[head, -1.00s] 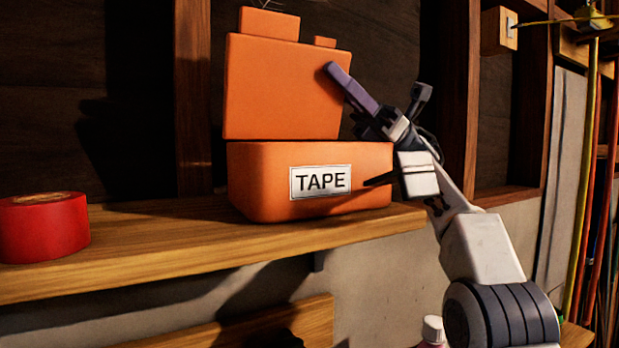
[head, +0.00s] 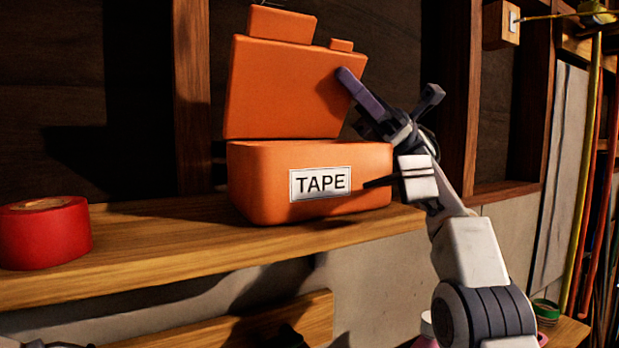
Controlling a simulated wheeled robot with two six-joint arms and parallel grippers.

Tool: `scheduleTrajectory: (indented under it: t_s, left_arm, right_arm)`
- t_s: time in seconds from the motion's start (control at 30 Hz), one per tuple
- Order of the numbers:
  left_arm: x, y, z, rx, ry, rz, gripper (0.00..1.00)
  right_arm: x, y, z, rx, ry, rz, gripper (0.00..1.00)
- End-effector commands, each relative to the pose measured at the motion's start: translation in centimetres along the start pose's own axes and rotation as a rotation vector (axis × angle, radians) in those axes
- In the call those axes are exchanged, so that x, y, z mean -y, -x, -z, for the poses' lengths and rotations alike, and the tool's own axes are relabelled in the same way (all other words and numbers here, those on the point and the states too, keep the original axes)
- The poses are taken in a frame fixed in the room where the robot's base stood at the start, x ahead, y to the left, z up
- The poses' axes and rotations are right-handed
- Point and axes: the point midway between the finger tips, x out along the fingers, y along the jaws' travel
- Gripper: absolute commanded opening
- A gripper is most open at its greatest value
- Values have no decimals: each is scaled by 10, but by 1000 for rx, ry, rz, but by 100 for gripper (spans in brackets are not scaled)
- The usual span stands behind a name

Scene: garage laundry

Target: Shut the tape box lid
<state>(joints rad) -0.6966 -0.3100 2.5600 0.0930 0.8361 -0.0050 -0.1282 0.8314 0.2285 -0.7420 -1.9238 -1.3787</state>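The orange tape box (head: 250,185), with a white TAPE label, sits on the wooden shelf. Its orange lid (head: 280,92) stands up from the back of the box, so the box is open. My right gripper (head: 347,76) reaches in from the right, its tip at the lid's upper right edge. It seems to touch the lid, though the exact contact is unclear.
A red tape roll (head: 45,233) lies on the shelf (head: 150,235) left of the box, with clear shelf between. A wooden post (head: 193,100) stands behind. Long poles (head: 585,180) stand at the far right. A green roll (head: 546,310) lies low at right.

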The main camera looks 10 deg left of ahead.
Motion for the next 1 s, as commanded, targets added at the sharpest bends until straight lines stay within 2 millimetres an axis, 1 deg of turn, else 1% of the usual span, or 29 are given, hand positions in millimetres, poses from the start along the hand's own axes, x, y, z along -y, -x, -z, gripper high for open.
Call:
scheduleTrajectory:
  t_s: [0.03, 0.07, 0.1, 0.47, 1.0]
  left_arm:
    - [0, 0, 0, 0, 0, 0, 99]
    - [0, 0, 0, 0, 0, 0, 99]
    - [0, 0, 0, 0, 0, 0, 99]
    - [0, 1, 0, 0, 0, 0, 99]
    - [-1, 15, 1, 0, 0, 0, 99]
  right_arm:
    - [0, 0, 0, 0, -1, 1, 37]
    - [0, 0, 0, 0, -1, 1, 48]
    - [0, 0, 0, 0, -1, 1, 55]
    - [0, 2, -2, -1, -1, 3, 55]
    - [-9, 33, -30, -5, 3, 7, 55]
